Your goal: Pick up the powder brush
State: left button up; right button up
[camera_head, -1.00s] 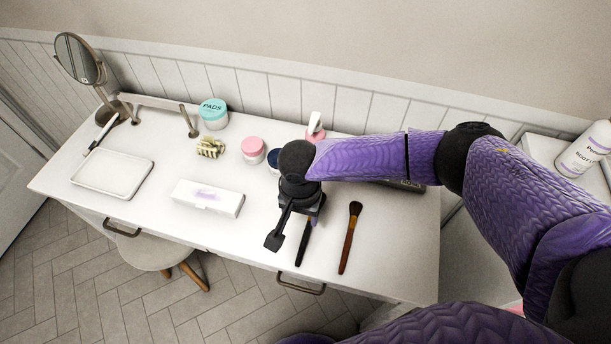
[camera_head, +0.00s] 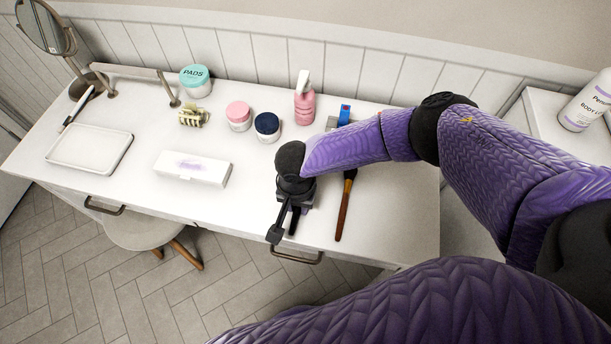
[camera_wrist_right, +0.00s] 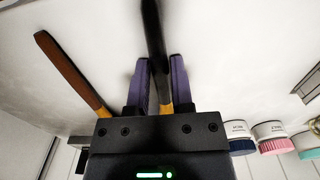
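Two brushes lie on the white table; I cannot tell for sure which is the powder brush. One has a brown handle (camera_head: 343,212) and lies just right of my right gripper. Its handle also shows at left in the right wrist view (camera_wrist_right: 72,72). The other, with a black handle (camera_head: 294,222) and a gold-coloured band, is mostly hidden under my right gripper (camera_head: 292,204). In the right wrist view this black handle (camera_wrist_right: 152,35) runs between the two purple fingers, which stand apart with a narrow gap beside it. My left gripper is out of view.
On the table (camera_head: 140,200) are a white box (camera_head: 192,168), a tray (camera_head: 90,150), a hair clip (camera_head: 193,115), a dark blue jar (camera_head: 267,127), a pink jar (camera_head: 239,116), a teal jar (camera_head: 195,81) and a pink bottle (camera_head: 304,102). A mirror (camera_head: 42,25) stands at the far left.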

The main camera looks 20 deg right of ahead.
grip_shut()
